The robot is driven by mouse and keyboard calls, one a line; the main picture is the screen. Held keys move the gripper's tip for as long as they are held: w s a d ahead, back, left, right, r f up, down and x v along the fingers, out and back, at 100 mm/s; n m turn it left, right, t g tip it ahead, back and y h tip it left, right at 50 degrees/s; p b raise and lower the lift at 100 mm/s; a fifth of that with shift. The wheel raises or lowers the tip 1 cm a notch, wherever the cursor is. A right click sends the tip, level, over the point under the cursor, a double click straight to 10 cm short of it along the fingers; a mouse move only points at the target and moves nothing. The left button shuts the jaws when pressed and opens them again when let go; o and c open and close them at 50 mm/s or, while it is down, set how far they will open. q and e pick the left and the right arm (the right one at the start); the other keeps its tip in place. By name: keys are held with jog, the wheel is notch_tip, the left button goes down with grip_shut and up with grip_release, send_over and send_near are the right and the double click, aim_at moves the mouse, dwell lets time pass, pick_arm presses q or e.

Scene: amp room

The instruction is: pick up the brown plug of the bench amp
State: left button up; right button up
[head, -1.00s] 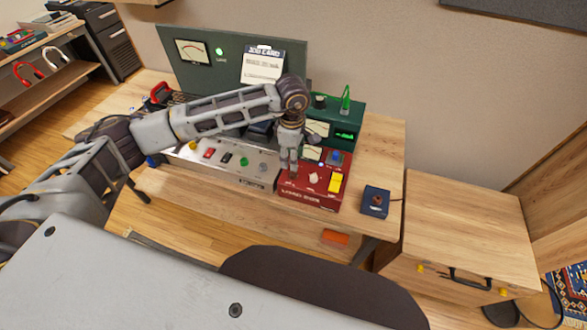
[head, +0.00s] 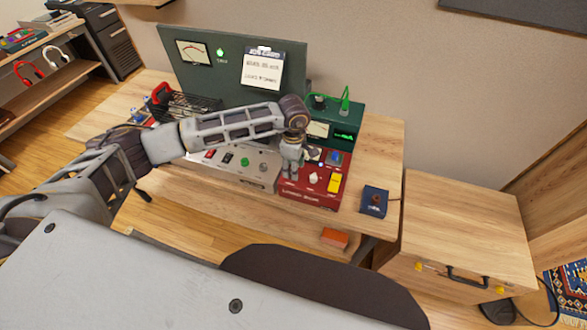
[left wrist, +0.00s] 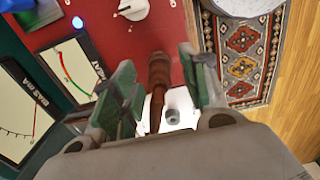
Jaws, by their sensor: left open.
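The brown plug (left wrist: 158,78) shows in the left wrist view as a slim brown shape between the two fingers of my left gripper (left wrist: 162,88). The fingers stand apart on either side of it, and I cannot tell whether either touches it. In the head view my left gripper (head: 290,170) points down at the left edge of the red load box (head: 312,197), beside the silver amp (head: 238,178). The plug cannot be made out there, where the gripper covers that spot. My right gripper is not in view.
A green unit (head: 340,137) with a meter and screen stands behind the load box. A small blue box (head: 374,201) sits to its right on the wooden bench (head: 385,150). A tall green panel holds a white job card (head: 262,70). The bench's right side is mostly clear.

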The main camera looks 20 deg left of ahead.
pick_arm(q)
jog(key=shift+c, duration=0.4)
grip_shut()
notch_tip(320, 180, up, 9)
jog(key=shift+f+b, duration=0.2)
jog(key=shift+b, duration=0.6)
jog(key=shift+r, duration=0.7)
jog(key=shift+d, duration=0.1)
